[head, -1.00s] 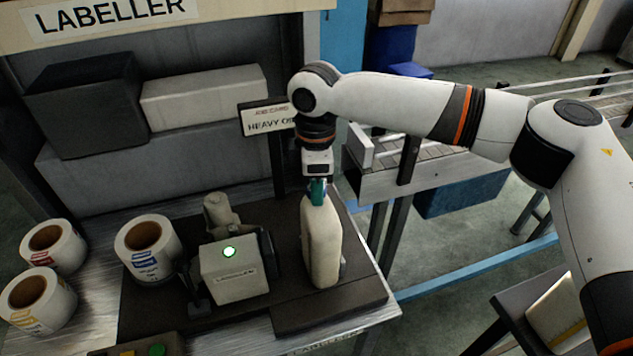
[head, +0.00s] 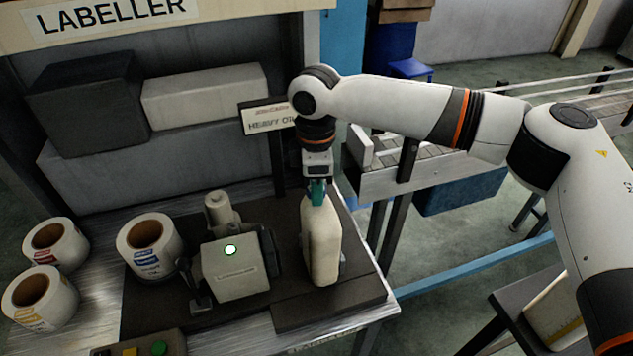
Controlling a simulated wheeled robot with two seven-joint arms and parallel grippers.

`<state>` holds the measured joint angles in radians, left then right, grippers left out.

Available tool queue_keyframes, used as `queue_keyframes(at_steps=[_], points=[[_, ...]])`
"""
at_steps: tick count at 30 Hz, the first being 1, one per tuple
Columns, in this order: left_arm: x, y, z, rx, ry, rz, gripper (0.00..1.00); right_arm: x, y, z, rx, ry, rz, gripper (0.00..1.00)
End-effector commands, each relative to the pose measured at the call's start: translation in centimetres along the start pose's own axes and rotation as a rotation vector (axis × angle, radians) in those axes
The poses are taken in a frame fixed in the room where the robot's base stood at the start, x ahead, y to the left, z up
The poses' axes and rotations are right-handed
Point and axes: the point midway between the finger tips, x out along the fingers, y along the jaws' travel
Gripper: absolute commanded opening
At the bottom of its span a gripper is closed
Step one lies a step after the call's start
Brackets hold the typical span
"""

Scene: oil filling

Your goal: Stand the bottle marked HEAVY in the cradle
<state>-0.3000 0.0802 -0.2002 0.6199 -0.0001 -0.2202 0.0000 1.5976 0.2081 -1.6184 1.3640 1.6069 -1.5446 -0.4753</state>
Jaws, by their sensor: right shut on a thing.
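A cream bottle (head: 321,243) stands upright on the dark plate of the labeller bench, right of the labelling machine (head: 233,268). My right gripper (head: 317,194) comes from above and is shut on the green top of the bottle. No HEAVY mark can be read on the side of the bottle that faces me. A sign (head: 268,119) behind it reads HEAVY and part of another word. A cradle cannot be clearly told apart; a low dark part (head: 330,303) lies at the bottle's foot. My left gripper is not in view.
Label rolls (head: 149,247) stand left of the machine. A panel with a green button (head: 159,348) is at the front. Boxes (head: 205,96) fill the back shelf. A conveyor (head: 400,172) runs behind my right arm. Another pale object (head: 555,305) shows at lower right.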

Motion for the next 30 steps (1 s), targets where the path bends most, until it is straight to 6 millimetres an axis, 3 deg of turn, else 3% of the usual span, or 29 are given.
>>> queue_keyframes(at_steps=[10, 11, 15, 21, 26, 30], points=[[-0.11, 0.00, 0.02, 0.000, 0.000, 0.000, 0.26, -0.18, -0.05, 0.03, 0.000, -0.002, -0.002, 0.00], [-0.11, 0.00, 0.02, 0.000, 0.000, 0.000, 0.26, -0.18, -0.04, 0.03, 0.000, -0.002, -0.002, 0.36], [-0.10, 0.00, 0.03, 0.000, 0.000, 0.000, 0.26, -0.14, -0.04, 0.02, 0.000, -0.002, -0.002, 0.59], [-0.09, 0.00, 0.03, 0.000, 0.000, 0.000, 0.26, -0.05, -0.01, 0.01, 0.000, -0.001, -0.001, 0.59], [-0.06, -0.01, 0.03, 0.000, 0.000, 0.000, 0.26, 0.14, 0.03, -0.02, 0.000, 0.001, 0.002, 0.84], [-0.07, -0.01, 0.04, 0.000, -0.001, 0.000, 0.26, 0.08, 0.02, -0.01, 0.000, 0.000, 0.001, 0.84]])
